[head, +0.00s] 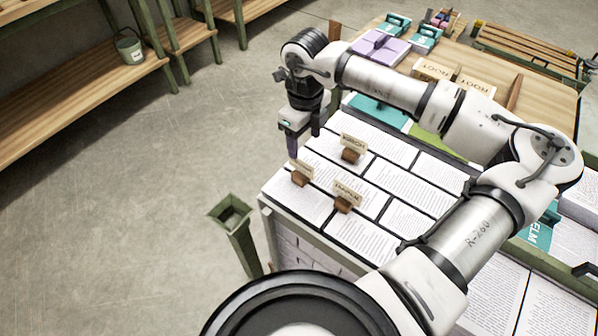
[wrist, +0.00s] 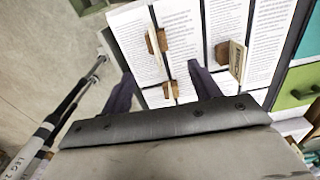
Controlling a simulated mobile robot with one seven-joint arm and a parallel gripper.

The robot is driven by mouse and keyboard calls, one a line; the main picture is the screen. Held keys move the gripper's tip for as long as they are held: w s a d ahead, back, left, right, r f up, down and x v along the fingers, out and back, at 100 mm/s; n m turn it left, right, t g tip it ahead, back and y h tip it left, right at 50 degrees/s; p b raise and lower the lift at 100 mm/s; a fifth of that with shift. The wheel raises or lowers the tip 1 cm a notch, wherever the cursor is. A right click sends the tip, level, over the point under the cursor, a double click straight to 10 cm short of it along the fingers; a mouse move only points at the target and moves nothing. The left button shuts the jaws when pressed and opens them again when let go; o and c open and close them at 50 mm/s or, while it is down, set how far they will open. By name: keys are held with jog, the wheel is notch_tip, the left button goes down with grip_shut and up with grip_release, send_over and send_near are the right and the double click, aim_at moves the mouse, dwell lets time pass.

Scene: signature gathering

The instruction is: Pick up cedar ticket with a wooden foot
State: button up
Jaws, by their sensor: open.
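Three small pale tickets, each in a brown wooden foot, stand on the printed sheets in the head view: a back ticket (head: 353,142), a left ticket (head: 301,168) and a front ticket (head: 346,190). Their lettering is too small to read surely, so I cannot tell which is cedar. My gripper (head: 304,138) points down, open and empty, above the sheets' back left edge, left of the back ticket. In the wrist view my gripper (wrist: 160,69) has its fingers spread, with two wooden feet (wrist: 157,40) (wrist: 170,89) showing between them and one (wrist: 222,53) to the right.
Printed sheets (head: 320,146) cover the table top in rows with dark gaps. A narrow green post-like bin (head: 232,216) stands on the floor at its left. Teal and purple boxes (head: 380,47) and wooden blocks marked ROOT (head: 432,69) are farther back. The floor left is open.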

send_over(301, 172)
jog(key=f, duration=0.3)
jog(key=f+p, duration=0.1)
jog(key=f, duration=0.2)
jog(key=shift+w+d+f, duration=0.1)
jog(key=shift+w+d, duration=0.05)
jog(key=shift+d, duration=0.05)
jog(key=shift+a+f+p, duration=0.15)
jog(key=shift+f+p, duration=0.75)
jog(key=shift+f, duration=1.75)
jog(key=c, duration=1.1)
jog(key=shift+r, duration=0.1)
